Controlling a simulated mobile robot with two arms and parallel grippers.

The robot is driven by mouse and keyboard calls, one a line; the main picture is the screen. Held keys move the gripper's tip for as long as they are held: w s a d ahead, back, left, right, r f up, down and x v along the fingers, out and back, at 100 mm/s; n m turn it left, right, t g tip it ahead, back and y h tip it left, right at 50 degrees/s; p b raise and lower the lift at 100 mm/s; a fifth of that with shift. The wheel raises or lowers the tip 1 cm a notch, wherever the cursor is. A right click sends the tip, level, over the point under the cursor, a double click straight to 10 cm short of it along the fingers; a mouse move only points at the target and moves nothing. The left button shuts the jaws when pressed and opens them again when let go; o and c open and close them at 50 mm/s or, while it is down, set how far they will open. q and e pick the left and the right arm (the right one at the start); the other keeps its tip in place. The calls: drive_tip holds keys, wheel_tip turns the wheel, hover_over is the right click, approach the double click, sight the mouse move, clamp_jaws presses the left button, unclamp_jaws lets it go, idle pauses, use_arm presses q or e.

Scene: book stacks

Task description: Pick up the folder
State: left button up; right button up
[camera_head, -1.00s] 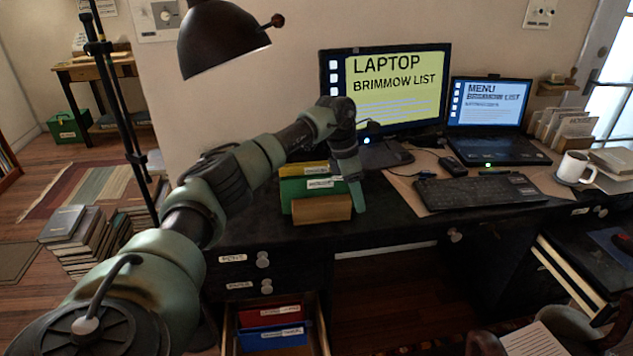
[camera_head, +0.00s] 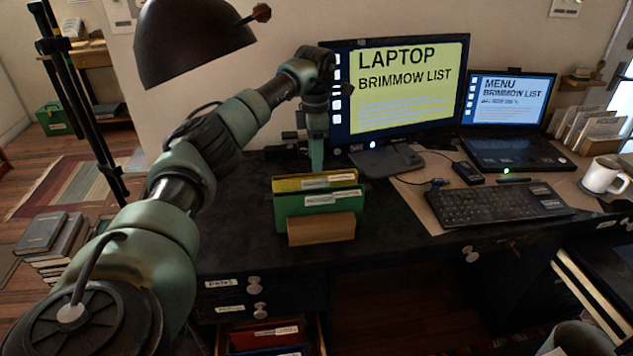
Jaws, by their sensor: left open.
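A green folder (camera_head: 290,208) and a yellow folder (camera_head: 288,185) stand upright with white labels in a wooden holder (camera_head: 321,229) on the black desk. The yellow one is behind the green one. A red folder (camera_head: 262,335) and a blue folder (camera_head: 270,352) lie in the open drawer below, partly cut off by the picture edge. My left gripper (camera_head: 315,160) is open and points down, above and behind the standing folders, apart from them. Its far finger is hard to make out. My right gripper is not in view.
A lamp shade (camera_head: 190,40) hangs close above my left arm. A monitor (camera_head: 405,90), a laptop (camera_head: 505,115), a keyboard (camera_head: 497,205) and a mug (camera_head: 603,177) fill the desk's right side. Desk left of the folders (camera_head: 235,210) is clear.

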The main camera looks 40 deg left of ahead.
sight(316, 179)
use_arm(q)
drive_tip(key=f, duration=0.7)
drive_tip(key=shift+s+d+p, duration=0.1)
drive_tip(key=shift+s+p, duration=0.1)
drive_tip(key=shift+p, duration=0.15)
drive_tip(key=shift+f, duration=0.15)
drive_tip(key=shift+c, duration=1.3)
clamp_jaws()
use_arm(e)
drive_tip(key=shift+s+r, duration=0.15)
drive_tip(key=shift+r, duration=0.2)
